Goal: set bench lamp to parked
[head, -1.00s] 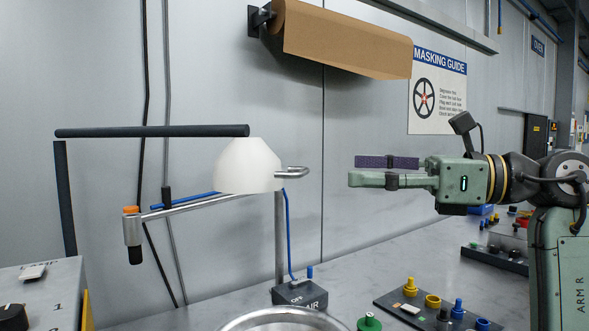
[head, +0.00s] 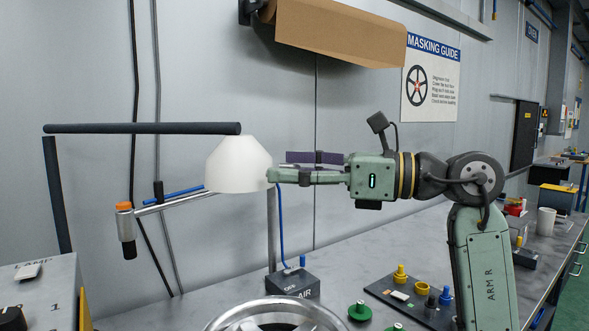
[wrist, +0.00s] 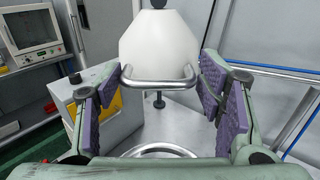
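The bench lamp has a white shade (head: 237,166) hanging from the end of a horizontal black arm (head: 145,128), which joins a black upright at the far left. The shade (wrist: 159,47) also shows top centre in the wrist view. A bent metal handle (wrist: 158,84) sticks out from its front, spanning the space between my fingers. My gripper (head: 276,166) is at the right side of the shade. In the wrist view my gripper (wrist: 158,80) is open, with purple-padded fingers on both sides of the handle and gaps between. In the head view the fingers hide the handle.
A box labelled LAMP (head: 38,290) with a dark knob stands front left. A jointed metal arm with an orange cap (head: 123,206) is left of the shade. An AIR box (head: 293,285), a round metal rim (head: 275,312) and a tray of plugs (head: 405,292) sit on the bench.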

